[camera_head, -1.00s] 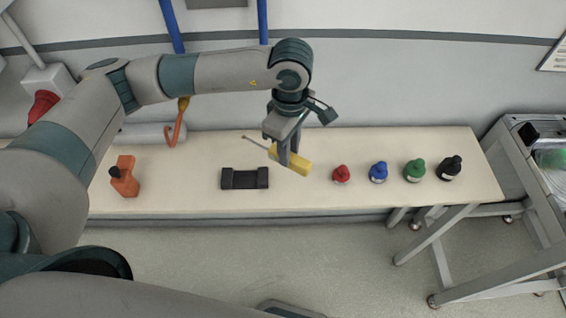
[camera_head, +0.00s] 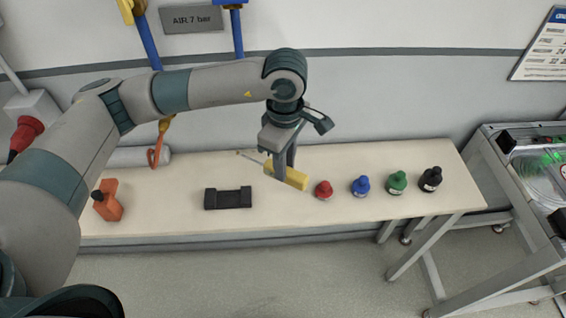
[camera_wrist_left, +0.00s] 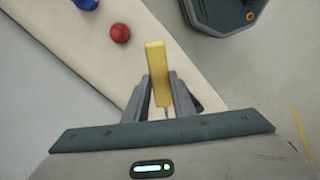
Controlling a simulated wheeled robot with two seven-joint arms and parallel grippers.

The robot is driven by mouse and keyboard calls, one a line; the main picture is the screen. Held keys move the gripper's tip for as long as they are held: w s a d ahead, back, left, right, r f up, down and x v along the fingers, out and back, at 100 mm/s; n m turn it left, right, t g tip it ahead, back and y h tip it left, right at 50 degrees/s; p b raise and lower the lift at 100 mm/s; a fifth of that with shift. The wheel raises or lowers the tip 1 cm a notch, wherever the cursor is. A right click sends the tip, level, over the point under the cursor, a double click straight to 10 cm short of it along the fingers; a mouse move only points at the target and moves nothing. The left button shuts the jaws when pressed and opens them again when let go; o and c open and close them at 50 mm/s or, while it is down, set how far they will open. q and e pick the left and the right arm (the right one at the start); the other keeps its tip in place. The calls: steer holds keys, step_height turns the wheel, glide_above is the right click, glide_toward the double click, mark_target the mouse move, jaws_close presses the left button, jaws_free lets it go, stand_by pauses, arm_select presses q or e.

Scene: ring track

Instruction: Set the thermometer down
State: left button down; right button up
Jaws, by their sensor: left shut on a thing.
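The thermometer is a yellow block with a thin grey probe. In the head view the thermometer (camera_head: 290,177) is held above the bench, its probe pointing up and left. My left gripper (camera_head: 282,172) is shut on its yellow body. In the left wrist view the yellow body (camera_wrist_left: 156,70) stands between the two fingers (camera_wrist_left: 160,98), and part of the probe shows below it. A black cradle-like holder (camera_head: 228,198) lies on the bench (camera_head: 270,222), left of the gripper and apart from the thermometer. My right gripper is not in view.
A metal-framed cart (camera_head: 500,170) is at the right. Bench between orange bottle and holder is clear.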

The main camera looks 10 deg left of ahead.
arm_select(q)
steer(key=shift+s+a+r+m, duration=0.2)
steer(key=shift+a+m, duration=0.35)
steer(key=shift+m, duration=0.25)
steer(key=s+a+r+m, duration=0.2)
steer(key=s+a+m, duration=0.3)
steer(key=m, duration=0.8)
steer(key=shift+a+r, duration=0.25)
steer(key=shift+a, duration=1.35)
